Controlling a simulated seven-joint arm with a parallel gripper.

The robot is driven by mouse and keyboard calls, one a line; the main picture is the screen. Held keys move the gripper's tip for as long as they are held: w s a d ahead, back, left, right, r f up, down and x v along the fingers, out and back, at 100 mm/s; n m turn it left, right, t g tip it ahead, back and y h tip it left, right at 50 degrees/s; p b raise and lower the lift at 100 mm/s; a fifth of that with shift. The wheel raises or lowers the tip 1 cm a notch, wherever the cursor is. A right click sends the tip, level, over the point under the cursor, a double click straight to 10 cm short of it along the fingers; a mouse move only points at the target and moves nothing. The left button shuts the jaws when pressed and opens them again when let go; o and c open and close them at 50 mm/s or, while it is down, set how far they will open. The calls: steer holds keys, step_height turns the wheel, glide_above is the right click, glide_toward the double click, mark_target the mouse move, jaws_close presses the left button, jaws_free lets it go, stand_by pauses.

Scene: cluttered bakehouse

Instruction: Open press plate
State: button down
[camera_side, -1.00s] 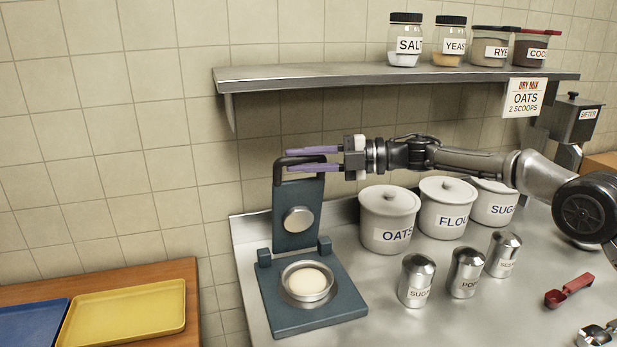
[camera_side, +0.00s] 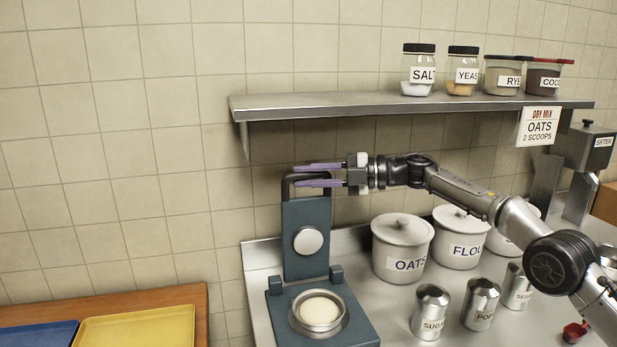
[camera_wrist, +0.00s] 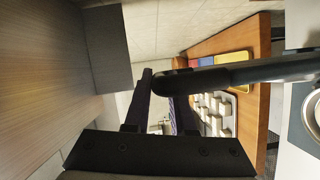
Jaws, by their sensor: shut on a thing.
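The press plate (camera_side: 307,215), a blue-grey slab with a round silver disc (camera_side: 308,241), stands roughly upright on its hinge in the side view. A dark U-shaped handle (camera_side: 287,188) is at its top. My gripper (camera_side: 300,175) reaches in from the right, its purple fingers shut on the handle. The press base (camera_side: 350,333) lies on the counter below, with a pale round of dough (camera_side: 320,310) in a metal ring. In the wrist view the dark handle bar (camera_wrist: 235,76) runs across to the fingers; the exact contact is hard to see.
Oats (camera_side: 402,245) and flour canisters (camera_side: 460,235) and several metal shakers stand right of the press. A steel shelf (camera_side: 400,104) with jars hangs above my arm. A yellow tray (camera_side: 135,328) lies on the wooden table at left. A tiled wall is behind.

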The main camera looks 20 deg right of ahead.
steer(key=shift+s+r, duration=0.1)
steer(key=shift+r, duration=0.05)
steer(key=c, duration=0.8)
jaws_free()
steer(key=shift+o, duration=0.2)
steer(key=v, duration=1.3)
steer(key=shift+d, duration=0.4)
steer(key=shift+s, duration=0.1)
